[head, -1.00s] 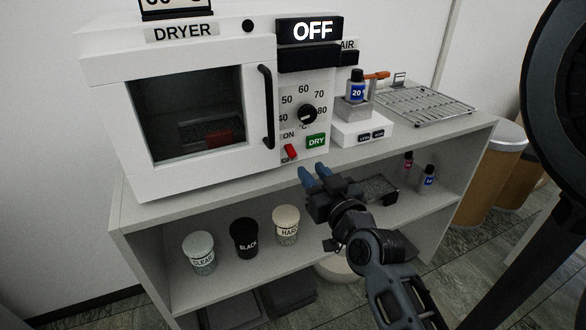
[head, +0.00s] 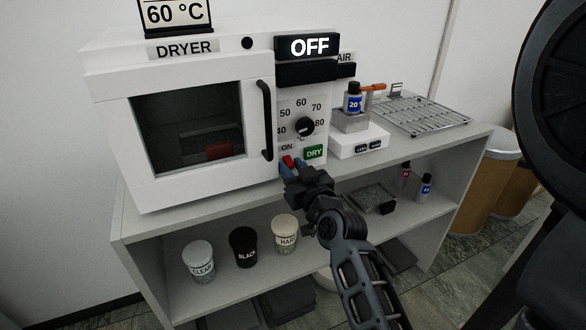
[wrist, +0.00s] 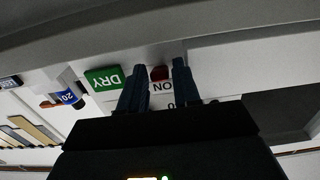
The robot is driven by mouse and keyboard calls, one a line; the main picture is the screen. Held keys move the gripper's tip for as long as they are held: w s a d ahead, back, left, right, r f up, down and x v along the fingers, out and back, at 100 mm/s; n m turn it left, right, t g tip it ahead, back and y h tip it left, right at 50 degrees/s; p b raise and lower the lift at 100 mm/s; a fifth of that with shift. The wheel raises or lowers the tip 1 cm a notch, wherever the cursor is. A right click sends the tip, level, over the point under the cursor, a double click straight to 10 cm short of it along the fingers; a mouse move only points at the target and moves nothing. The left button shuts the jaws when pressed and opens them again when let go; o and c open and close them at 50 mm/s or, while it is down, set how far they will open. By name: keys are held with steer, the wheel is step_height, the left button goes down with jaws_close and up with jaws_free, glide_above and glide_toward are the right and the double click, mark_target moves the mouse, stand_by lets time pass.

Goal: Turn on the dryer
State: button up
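The white dryer (head: 105,110) stands on the shelf top with its door shut. Its display (head: 309,46) reads OFF and the small screen (head: 174,14) on top reads 60 °C. The red switch (head: 288,161) sits low on the control panel, below the ON label and left of the green DRY button (head: 314,152). My gripper (head: 291,168) is at the switch with its blue fingers apart. In the wrist view the red switch (wrist: 160,73) shows between the two fingertips (wrist: 159,75); I cannot tell whether they touch it. The OFF label is mostly hidden.
The black dial (head: 305,126) is above the switch, and the door handle (head: 265,120) is to its left. A small white unit with a bottle (head: 353,103) and a wire rack (head: 425,112) stand to the right. Labelled cups (head: 244,247) are on the lower shelf.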

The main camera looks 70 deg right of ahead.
steer(key=shift+c, duration=0.3)
jaws_close()
